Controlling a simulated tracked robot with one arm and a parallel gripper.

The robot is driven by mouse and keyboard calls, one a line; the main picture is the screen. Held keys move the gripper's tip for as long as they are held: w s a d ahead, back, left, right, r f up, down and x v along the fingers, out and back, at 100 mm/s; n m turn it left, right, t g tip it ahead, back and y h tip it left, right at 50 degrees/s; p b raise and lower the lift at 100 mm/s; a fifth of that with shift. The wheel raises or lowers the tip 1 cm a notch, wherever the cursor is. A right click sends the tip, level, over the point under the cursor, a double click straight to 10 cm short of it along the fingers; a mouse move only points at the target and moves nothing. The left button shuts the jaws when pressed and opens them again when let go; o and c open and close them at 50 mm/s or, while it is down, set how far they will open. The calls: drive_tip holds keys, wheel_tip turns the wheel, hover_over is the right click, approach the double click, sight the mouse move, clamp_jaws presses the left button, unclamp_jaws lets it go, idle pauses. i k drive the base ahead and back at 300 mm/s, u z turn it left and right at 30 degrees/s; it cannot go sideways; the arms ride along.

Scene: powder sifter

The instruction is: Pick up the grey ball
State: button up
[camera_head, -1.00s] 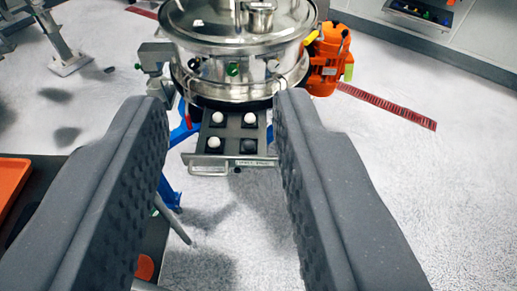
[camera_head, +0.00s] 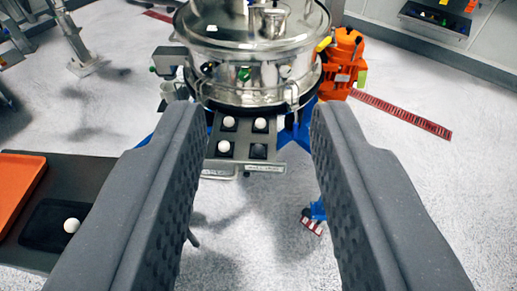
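A small drawer tray (camera_head: 243,168) sticks out below the steel sifter (camera_head: 255,60). It holds pale, white to light grey balls at its back left (camera_head: 229,122), back right (camera_head: 261,122) and front left (camera_head: 223,146). Its front right spot (camera_head: 258,151) looks black; I cannot tell whether a dark ball sits there. Another pale ball (camera_head: 71,225) lies in a black holder at the left.
An orange tray (camera_head: 18,188) lies on a dark surface (camera_head: 82,172) at the left. An orange motor (camera_head: 343,62) is fixed to the sifter's right side. A wall shelf (camera_head: 435,18) with small items is at the upper right.

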sight(257, 150)
drive_tip(key=u, duration=2.7)
drive_tip(key=k, duration=1.6)
drive_tip(key=z, duration=1.65)
drive_tip(key=i, duration=1.1)
drive_tip(key=u, duration=0.05)
